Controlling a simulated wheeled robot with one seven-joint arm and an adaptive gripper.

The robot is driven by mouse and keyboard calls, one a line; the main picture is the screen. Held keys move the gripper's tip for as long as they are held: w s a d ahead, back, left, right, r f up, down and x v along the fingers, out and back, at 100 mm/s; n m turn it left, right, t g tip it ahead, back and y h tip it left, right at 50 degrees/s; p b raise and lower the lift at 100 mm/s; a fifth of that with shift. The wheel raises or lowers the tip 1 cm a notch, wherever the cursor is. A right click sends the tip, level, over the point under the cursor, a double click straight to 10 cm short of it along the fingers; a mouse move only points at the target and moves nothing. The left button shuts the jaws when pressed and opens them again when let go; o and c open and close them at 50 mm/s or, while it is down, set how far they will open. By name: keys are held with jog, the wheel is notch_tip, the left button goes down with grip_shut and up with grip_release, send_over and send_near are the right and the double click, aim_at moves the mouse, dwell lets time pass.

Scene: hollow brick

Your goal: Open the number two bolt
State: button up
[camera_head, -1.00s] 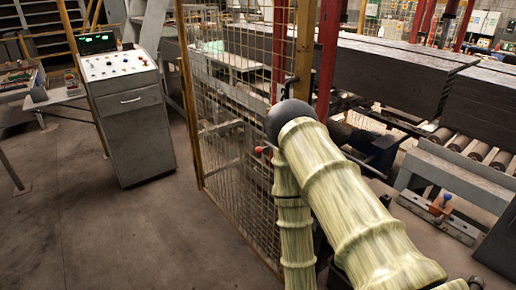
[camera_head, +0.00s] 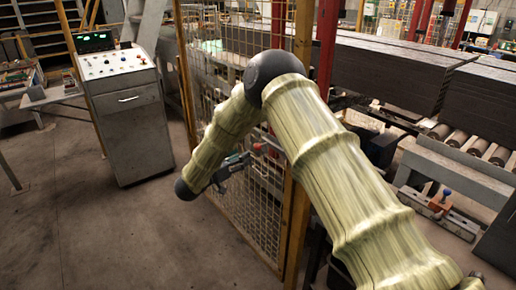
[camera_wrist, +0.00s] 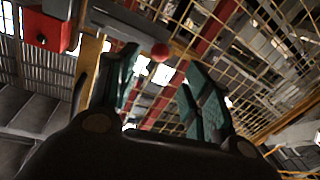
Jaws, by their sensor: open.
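A red ball knob (camera_wrist: 160,51) shows in the wrist view beside the end of a grey metal bar (camera_wrist: 130,22), which looks like the bolt. No number is readable on it. In the head view a small red knob (camera_head: 258,147) shows at the mesh gate, just beyond my gripper (camera_head: 238,163). In the wrist view my gripper (camera_wrist: 166,80) is open, with its green-padded fingers apart. The knob appears near the upper part of the gap between them. Whether it touches a finger cannot be told. My arm hides part of the gate post and latch area.
The yellow-framed mesh gate (camera_head: 262,205) stands beside my forearm. A grey control cabinet (camera_head: 132,125) stands at the left, with open floor (camera_head: 110,235) in front. A roller conveyor (camera_head: 470,143) with dark stacks is at the right. A red box (camera_wrist: 48,32) shows in the wrist view.

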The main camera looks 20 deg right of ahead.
aim_at(255, 148)
jog(key=p+x, duration=0.3)
jog(key=x, duration=0.5)
jog(key=shift+w+d, duration=0.1)
jog(key=shift+d, duration=0.15)
jog(key=shift+x, duration=0.95)
jog(key=shift+c, duration=0.5)
grip_shut()
